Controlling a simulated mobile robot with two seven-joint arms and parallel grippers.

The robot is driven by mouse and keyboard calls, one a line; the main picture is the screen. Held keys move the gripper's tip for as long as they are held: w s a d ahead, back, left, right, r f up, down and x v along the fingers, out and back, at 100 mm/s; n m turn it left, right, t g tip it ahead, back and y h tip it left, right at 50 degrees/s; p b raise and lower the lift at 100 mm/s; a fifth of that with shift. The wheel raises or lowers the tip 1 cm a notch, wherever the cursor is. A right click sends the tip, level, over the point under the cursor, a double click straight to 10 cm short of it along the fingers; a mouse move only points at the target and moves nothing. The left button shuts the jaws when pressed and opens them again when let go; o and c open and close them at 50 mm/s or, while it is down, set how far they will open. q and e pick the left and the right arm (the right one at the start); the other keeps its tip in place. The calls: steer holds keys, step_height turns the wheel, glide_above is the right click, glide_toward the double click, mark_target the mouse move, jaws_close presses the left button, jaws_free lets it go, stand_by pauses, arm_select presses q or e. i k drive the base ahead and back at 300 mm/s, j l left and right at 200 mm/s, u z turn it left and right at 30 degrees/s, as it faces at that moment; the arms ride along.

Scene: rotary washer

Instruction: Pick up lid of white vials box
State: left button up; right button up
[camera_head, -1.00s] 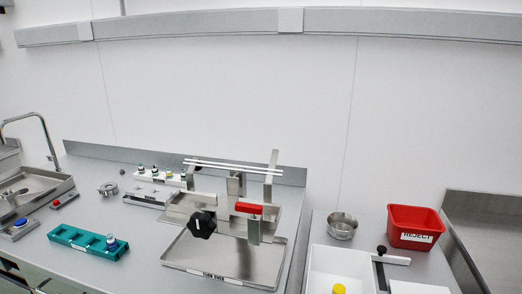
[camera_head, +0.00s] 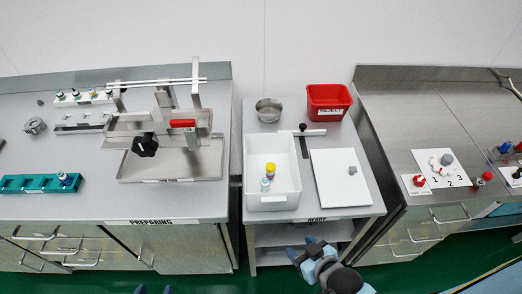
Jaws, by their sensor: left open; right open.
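The open white box (camera_head: 251,190) stands on the small middle bench, with a yellow-capped vial (camera_head: 270,169) and a pale-capped vial (camera_head: 265,184) inside. A flat white panel, seemingly its lid (camera_head: 333,165), lies on the bench to the right of the box, with a small grey block or knob (camera_head: 352,198) on it. My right gripper (camera_head: 303,249) is open and empty, in front of the bench's front edge. My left gripper (camera_head: 154,290) is open at the bottom edge, with only its blue fingertips showing. Neither gripper touches the box or lid.
A metal bowl (camera_head: 268,109) and a red reject bin (camera_head: 328,101) stand behind the box. A black-knobbed white bar (camera_head: 311,132) lies between box and bin. The left bench holds a metal rotary rig (camera_head: 170,145) and a green rack (camera_head: 40,183). A right bench holds numbered items.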

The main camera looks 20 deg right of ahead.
mark_target(340, 181)
steer(key=z, duration=1.35)
